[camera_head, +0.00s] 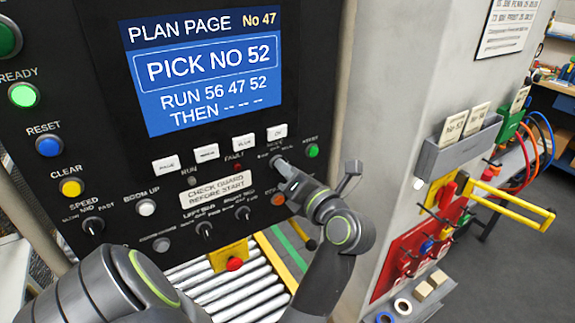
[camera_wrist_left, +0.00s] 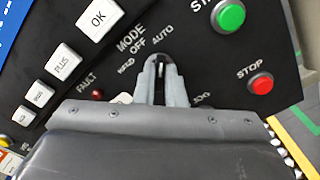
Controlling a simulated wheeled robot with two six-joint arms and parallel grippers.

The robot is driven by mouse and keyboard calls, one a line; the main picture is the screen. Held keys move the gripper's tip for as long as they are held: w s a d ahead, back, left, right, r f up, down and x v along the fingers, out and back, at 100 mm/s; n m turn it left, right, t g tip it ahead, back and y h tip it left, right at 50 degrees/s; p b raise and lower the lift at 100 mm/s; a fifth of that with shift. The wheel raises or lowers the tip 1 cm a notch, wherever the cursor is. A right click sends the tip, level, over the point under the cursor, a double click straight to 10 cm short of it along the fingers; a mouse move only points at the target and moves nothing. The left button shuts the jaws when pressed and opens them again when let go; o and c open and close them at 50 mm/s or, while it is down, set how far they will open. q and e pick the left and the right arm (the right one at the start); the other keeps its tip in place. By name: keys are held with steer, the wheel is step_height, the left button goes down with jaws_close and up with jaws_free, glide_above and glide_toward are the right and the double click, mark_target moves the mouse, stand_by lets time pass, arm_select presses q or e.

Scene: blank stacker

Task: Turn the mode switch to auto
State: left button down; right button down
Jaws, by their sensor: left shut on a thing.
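The mode switch (camera_wrist_left: 160,68) is a small dark knob with a pale pointer line on the black control panel (camera_head: 105,130). In the wrist view, its MODE label stands above it with OFF, AUTO and a partly hidden third label around it. The pointer line points up in the picture, between OFF and AUTO; the exact setting is hard to read. My left gripper (camera_wrist_left: 161,80) is shut on the mode switch, one grey finger on each side. In the head view my left gripper (camera_head: 281,166) covers most of the knob. My right gripper is not in view.
A green START button (camera_wrist_left: 228,16) and red STOP button (camera_wrist_left: 260,83) lie right of the switch. The OK key (camera_wrist_left: 98,20) and FAULT lamp (camera_wrist_left: 97,94) lie left. A display (camera_head: 207,70) is above. Rollers (camera_head: 235,290) run below; a grey pillar (camera_head: 400,90) stands right.

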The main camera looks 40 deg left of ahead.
arm_select(q)
steer(key=shift+r, duration=0.1)
stand_by(0.3)
steer(key=c, duration=1.5)
jaws_free()
steer(key=shift+d, duration=0.1)
